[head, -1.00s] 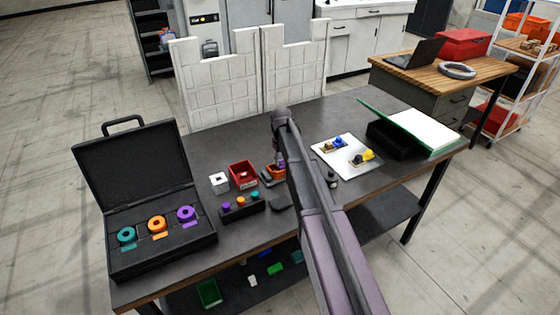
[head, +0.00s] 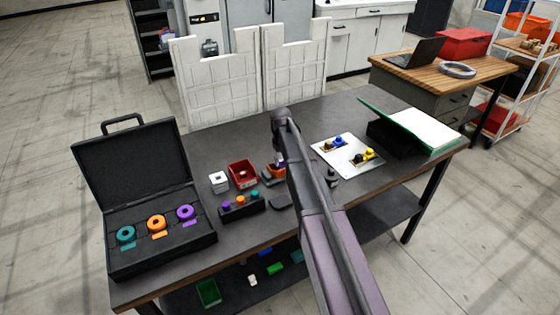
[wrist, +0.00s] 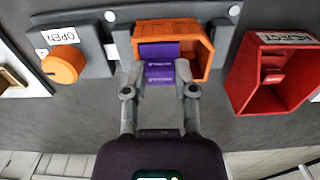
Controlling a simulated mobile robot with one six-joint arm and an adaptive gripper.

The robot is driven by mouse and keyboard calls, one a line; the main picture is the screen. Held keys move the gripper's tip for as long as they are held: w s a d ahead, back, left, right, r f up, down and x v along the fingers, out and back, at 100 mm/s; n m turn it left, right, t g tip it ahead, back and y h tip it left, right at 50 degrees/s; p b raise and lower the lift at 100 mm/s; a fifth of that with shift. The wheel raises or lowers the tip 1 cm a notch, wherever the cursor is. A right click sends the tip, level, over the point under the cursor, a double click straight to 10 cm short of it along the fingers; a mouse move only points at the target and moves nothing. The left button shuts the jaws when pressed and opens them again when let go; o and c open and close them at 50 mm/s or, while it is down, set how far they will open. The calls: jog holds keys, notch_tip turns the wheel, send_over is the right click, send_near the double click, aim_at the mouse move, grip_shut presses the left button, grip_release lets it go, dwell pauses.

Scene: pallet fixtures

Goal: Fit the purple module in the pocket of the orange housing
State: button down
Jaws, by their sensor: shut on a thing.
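The orange housing (wrist: 203,47) sits in a grey fixture (wrist: 95,40) in the wrist view. Its open pocket faces my gripper (wrist: 160,84). The purple module (wrist: 160,62) is between my fingertips, and my gripper is shut on it. The module overlaps the left part of the pocket, and the right part looks empty. I cannot tell how deep the module sits or whether it touches the pocket floor. In the head view my arm partly hides the housing (head: 271,171), and the module is barely visible.
A red reject bin (wrist: 270,75) stands right of the housing in the wrist view. An orange knob (wrist: 63,64) marked OPEN is to the left. In the head view, a black block with coloured knobs (head: 242,208), a white box (head: 219,182) and a white plate (head: 348,155) are nearby.

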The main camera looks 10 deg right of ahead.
jog(key=shift+f, duration=0.25)
jog(key=shift+c, duration=1.7)
grip_release()
jog(key=shift+c, duration=1.2)
jog(key=shift+r, duration=0.1)
jog(key=shift+r+p, duration=3.85)
jog(key=shift+r, duration=0.1)
